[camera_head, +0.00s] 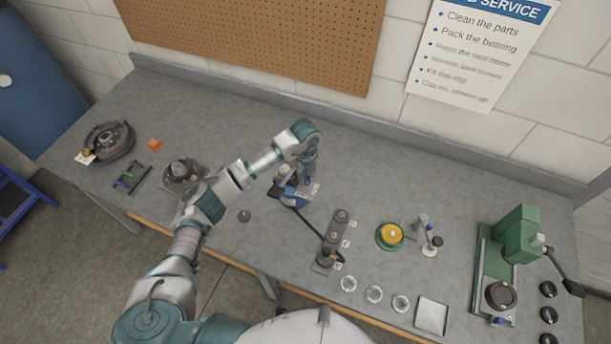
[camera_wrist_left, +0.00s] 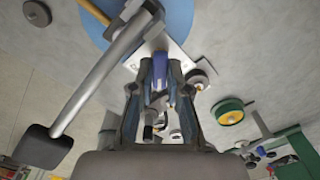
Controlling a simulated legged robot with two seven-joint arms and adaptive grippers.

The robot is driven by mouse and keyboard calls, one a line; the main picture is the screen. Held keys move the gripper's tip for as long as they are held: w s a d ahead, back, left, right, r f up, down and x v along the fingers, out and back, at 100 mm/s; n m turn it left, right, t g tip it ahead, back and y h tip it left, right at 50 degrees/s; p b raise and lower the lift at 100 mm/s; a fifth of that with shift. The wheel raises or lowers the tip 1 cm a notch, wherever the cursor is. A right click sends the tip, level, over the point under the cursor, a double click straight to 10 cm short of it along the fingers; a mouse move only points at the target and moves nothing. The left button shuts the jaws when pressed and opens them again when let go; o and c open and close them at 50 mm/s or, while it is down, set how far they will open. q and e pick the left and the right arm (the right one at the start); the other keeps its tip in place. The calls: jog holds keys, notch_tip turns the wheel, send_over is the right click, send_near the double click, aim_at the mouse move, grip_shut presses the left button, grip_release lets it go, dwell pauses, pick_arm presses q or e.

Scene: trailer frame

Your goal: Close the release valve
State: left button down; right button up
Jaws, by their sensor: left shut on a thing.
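A small blue hand pump (camera_head: 283,192) with a pale base plate stands on the bench, left of centre. A long lever with a black grip reaches from it toward the front right; the lever also shows in the left wrist view (camera_wrist_left: 95,90). My left gripper (camera_head: 307,180) points down at the pump's right side. In the left wrist view my left gripper (camera_wrist_left: 160,84) is shut on a small blue part (camera_wrist_left: 160,68), seemingly the release valve, beside the pale plate. The arm and fingers partly hide the pump. My right gripper is not in view.
A grey block with posts (camera_head: 336,238) stands right of the pump. Beyond are a green-and-yellow round part (camera_head: 390,236), silver rings (camera_head: 374,294), a white tray (camera_head: 432,315) and a green press (camera_head: 516,236). Round housings (camera_head: 108,141) lie left. The bench's back middle is clear.

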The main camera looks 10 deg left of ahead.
aim_at(306, 178)
pick_arm(q)
jog(key=n+p, duration=0.1)
jog(key=n, duration=0.3)
jog(key=shift+r+n, duration=0.1)
jog(key=shift+n, duration=0.2)
jog(key=n+p, duration=0.1)
jog(key=n, duration=0.3)
jog(key=shift+n, duration=0.3)
jog(key=c, duration=1.1)
grip_release()
jog(key=shift+w, duration=0.1)
jog(key=shift+c, duration=0.2)
notch_tip(306, 178, up, 12)
jog(key=shift+f, duration=0.2)
